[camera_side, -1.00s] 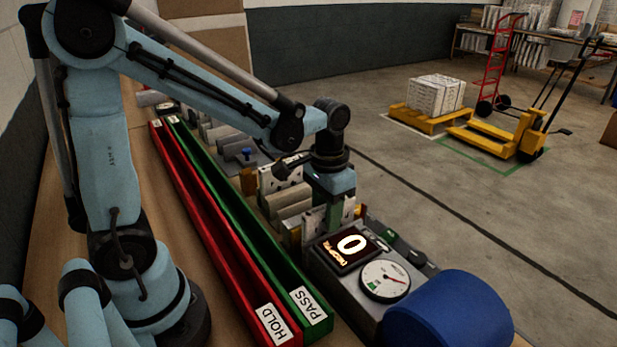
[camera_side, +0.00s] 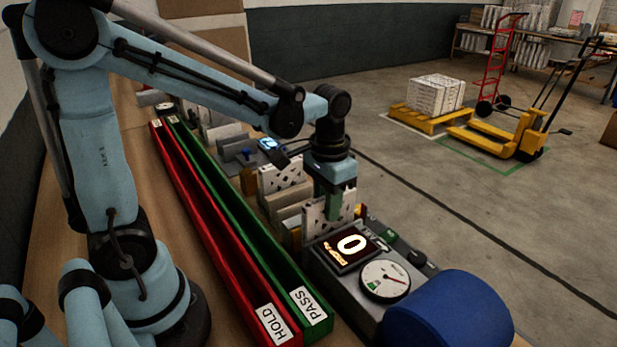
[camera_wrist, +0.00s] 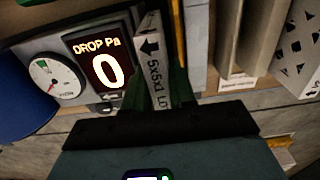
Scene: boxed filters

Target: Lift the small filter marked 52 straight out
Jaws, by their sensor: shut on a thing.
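My gripper (camera_side: 335,205) is shut on a white filter (camera_side: 317,220) with a perforated face, just behind the gauge box. In the wrist view my green fingers (camera_wrist: 157,92) are on either side of the filter (camera_wrist: 153,62). Its edge label shows an arrow and "5x5x1 LO", with the rest cut off. I cannot read a 52 on it. The filter stands roughly upright; its lower end is hidden in the side view, so I cannot tell whether it is clear of its slot.
The gauge box (camera_side: 335,283) reads 0 beside a dial; a blue cylinder (camera_side: 450,312) stands in front. Other filters (camera_side: 283,172) stand in a row behind. The red HOLD trough (camera_side: 228,270) and green PASS trough (camera_side: 262,262) run along the left.

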